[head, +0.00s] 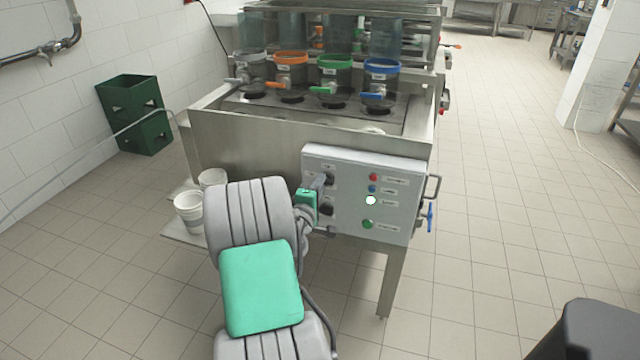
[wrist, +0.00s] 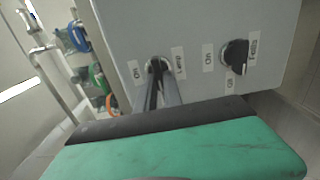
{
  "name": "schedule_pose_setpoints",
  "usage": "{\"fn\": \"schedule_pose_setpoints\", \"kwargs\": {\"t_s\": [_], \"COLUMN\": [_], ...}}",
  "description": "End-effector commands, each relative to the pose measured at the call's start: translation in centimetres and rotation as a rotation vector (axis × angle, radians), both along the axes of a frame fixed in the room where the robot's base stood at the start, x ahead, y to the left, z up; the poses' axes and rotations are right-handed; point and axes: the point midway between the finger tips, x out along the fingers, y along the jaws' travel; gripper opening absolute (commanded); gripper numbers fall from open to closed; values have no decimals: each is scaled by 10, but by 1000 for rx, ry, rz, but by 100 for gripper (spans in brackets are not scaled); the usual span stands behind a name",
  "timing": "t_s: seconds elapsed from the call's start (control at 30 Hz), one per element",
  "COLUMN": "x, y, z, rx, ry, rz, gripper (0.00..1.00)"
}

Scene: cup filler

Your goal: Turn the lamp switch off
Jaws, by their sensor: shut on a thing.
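The grey control box (head: 345,222) on the front of the steel machine carries two black rotary switches, one above the other in the head view. My gripper (head: 320,183) reaches its upper switch. In the wrist view my gripper (wrist: 158,82) has both fingers closed around the black knob of the lamp switch (wrist: 157,64). The other switch (wrist: 237,56) stands free to the right.
The box also has a red button (head: 374,177), a blue one (head: 372,188), a brightly lit one (head: 371,200) and a green one (head: 368,224). White cups (head: 189,212) stand on a shelf left of my arm. Green crates (head: 135,112) stand by the wall.

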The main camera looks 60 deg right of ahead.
Motion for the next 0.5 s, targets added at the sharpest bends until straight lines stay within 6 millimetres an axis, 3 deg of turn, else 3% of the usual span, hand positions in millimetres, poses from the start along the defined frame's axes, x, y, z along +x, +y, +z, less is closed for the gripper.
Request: {"fn": "schedule_pose_setpoints", "kwargs": {"t_s": [0.27,0.3,0.5], "x": [0,0,0], "y": [0,0,0], "z": [-1,-1,-1], "rx": [1,1,1], "ry": [3,2,1], "rz": [1,1,0], "gripper": [0,13,29]}}
